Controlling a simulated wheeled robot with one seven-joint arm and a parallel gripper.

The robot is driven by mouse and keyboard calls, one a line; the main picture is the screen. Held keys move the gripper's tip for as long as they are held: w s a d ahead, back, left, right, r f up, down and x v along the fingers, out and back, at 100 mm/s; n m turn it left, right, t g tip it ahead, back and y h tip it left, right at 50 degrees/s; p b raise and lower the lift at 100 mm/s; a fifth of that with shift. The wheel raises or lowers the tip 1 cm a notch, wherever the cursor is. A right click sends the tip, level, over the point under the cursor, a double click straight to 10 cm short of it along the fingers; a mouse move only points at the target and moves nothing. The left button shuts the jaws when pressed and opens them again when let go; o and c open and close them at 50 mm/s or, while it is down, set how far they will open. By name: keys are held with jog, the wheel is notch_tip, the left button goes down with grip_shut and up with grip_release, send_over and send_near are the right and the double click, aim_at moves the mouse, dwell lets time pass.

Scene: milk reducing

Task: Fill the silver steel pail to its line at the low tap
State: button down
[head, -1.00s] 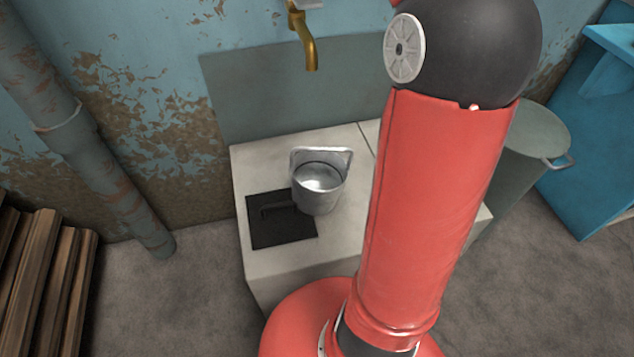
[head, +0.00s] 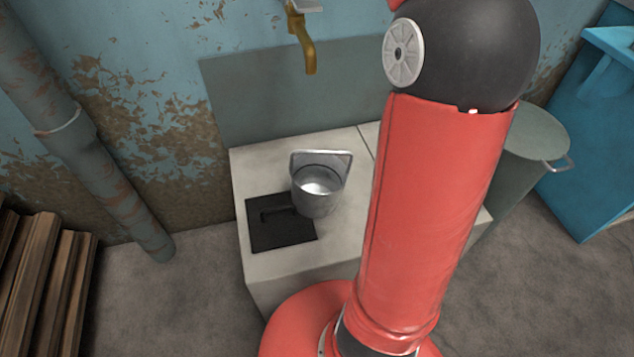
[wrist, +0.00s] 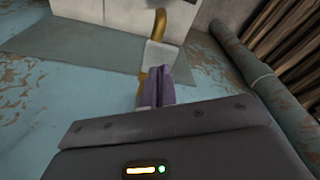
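The silver steel pail (head: 318,197) stands upright on the pale block, its bail raised at the back. Its inside looks bright; I cannot make out a line or water level. The brass low tap (head: 305,45) is on the wall above and behind the pail, and no stream shows from its spout. In the wrist view the tap's spout (wrist: 159,22) shows beyond a pale grey piece. My gripper (wrist: 160,85), with purple finger parts, is right by that piece; whether it grips it is unclear. My gripper is outside the head view.
A black plate with a handle (head: 280,222) lies on the pale block (head: 275,265) beside the pail. A green-grey bin (head: 535,140) and blue furniture (head: 600,130) are at right. A wall pipe (head: 90,140) and timber (head: 40,270) are at left.

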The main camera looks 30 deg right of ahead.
aim_at(307, 3)
jog(key=shift+f, duration=0.15)
jog(key=shift+f+b, duration=1.65)
jog(key=shift+f, duration=0.25)
dwell(6.0)
